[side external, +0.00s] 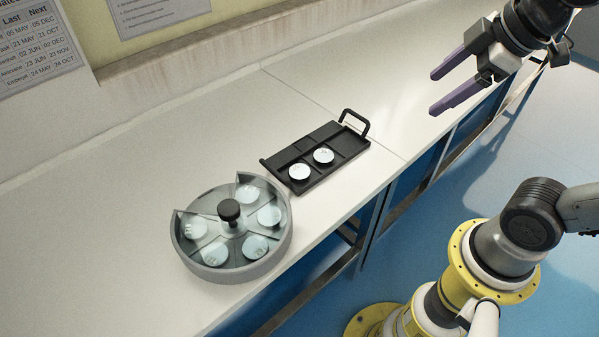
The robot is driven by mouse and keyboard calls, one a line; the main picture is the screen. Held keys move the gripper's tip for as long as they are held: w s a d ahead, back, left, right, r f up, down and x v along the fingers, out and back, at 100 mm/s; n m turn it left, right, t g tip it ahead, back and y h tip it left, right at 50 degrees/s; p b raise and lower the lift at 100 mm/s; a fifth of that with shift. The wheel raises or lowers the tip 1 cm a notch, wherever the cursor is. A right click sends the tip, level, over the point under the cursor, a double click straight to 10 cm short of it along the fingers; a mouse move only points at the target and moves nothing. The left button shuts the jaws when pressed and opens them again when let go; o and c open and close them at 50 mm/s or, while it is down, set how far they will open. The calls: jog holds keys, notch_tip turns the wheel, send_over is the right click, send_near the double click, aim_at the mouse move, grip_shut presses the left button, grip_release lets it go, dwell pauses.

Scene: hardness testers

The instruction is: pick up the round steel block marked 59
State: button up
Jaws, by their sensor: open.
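My gripper (442,90) is open and empty at the upper right, raised above the bench, with two purple fingers pointing left. Two round pale steel blocks lie in the black tray: a left block (299,172) and a right block (323,156), in adjoining front compartments. Several more round blocks sit in the round grey carousel (283,250) under a clear cover with a black knob (229,210); one of them is the front block (255,246). The marks on the blocks are too small to read, so I cannot tell which one is 59. The gripper is well apart from all of them.
The black tray (334,134) has an upright handle (354,123) at its right end and several empty compartments. The white bench (150,150) is clear behind the carousel and tray. A wall with posted sheets (40,45) bounds the back. The bench's front edge drops to a blue floor.

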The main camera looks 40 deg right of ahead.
jog(key=w+a+n+g, duration=0.1)
jog(key=w+a+n, duration=0.1)
jog(key=w+n, duration=0.65)
jog(key=n+g, duration=0.4)
jog(key=g, duration=0.1)
send_over(299, 171)
jog(key=shift+m, duration=0.25)
notch_tip(299, 171, down, 26)
jog(key=shift+d+f, duration=0.15)
jog(key=shift+f, duration=3.1)
jog(key=shift+r, duration=0.1)
grip_shut()
